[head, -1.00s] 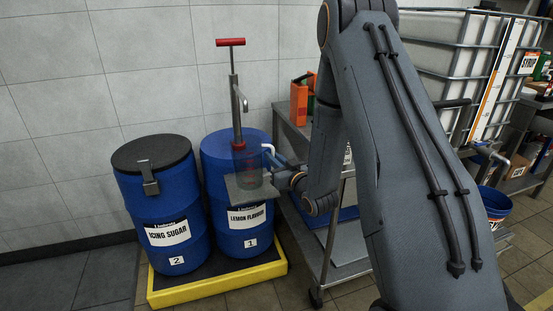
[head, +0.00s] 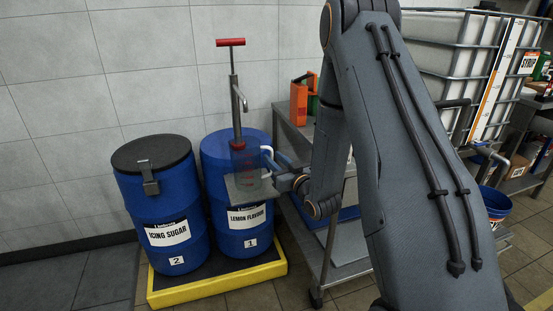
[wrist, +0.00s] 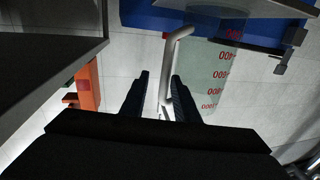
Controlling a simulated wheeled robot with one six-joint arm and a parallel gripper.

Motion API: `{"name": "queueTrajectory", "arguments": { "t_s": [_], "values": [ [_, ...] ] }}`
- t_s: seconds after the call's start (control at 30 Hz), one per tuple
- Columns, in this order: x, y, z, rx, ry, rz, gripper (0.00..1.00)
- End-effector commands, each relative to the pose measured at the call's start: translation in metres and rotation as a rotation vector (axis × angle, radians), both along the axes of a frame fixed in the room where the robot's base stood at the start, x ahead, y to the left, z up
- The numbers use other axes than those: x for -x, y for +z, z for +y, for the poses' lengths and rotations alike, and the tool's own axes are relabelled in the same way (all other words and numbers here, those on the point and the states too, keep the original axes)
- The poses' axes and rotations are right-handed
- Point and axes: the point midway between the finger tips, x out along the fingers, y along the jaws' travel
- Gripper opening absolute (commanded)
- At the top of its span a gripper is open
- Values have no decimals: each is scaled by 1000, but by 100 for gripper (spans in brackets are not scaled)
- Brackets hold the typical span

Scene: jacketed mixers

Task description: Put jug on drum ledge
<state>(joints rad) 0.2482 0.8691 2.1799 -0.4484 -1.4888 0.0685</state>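The clear jug (head: 251,180) with red graduation marks and a white handle (head: 267,150) is upright at the grey drum ledge (head: 236,191), in front of the blue lemon flavour drum (head: 222,152). It appears to rest on the ledge; the contact is hard to make out. In the wrist view the jug (wrist: 222,75) appears upside down, with its handle (wrist: 170,65) between my fingertips. My gripper (head: 283,182) is at the jug's right side. In the wrist view my gripper (wrist: 161,85) is open, with a visible gap between the left finger and the handle.
A metal hand pump (head: 236,100) rises from the lemon flavour drum just behind the jug. The icing sugar drum (head: 160,205) stands to the left on the same yellow-edged pallet (head: 220,288). A metal trolley (head: 325,250) with an orange item (head: 299,103) stands close to the right.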

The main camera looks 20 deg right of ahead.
Motion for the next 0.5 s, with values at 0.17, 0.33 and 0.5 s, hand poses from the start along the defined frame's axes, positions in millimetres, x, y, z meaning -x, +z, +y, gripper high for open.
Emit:
{"name": "queueTrajectory", "arguments": {
  "t_s": [0.17, 0.33, 0.5],
  "values": [
    [35, -1, -8, -1, -3, 3, 28],
    [69, -1, -15, -1, -4, 3, 28],
    [93, -1, -19, -1, -2, 2, 28]
  ]
}}
